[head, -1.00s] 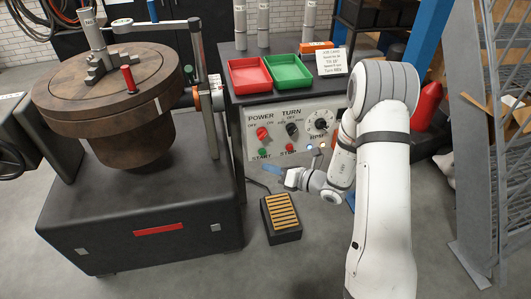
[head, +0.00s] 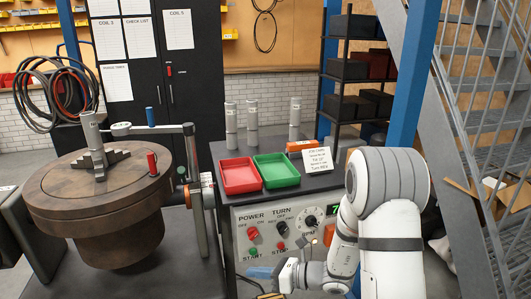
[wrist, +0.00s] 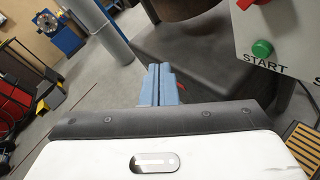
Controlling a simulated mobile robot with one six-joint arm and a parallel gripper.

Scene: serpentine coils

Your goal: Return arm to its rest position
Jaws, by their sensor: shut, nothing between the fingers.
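My white arm (head: 392,240) stands folded at the lower right of the head view, in front of the control panel. My gripper (head: 260,272) has blue fingers and points left, below the green START button. In the wrist view my gripper (wrist: 158,85) shows its two blue fingers side by side, shut with nothing between them. It is apart from the panel and the machine.
A control panel (head: 276,217) with knobs is close behind my arm. On its top are a red tray (head: 240,188), a green tray (head: 290,183) and several grey cylinders. A round turntable machine (head: 60,198) stands left. Metal stairs (head: 462,150) rise at right.

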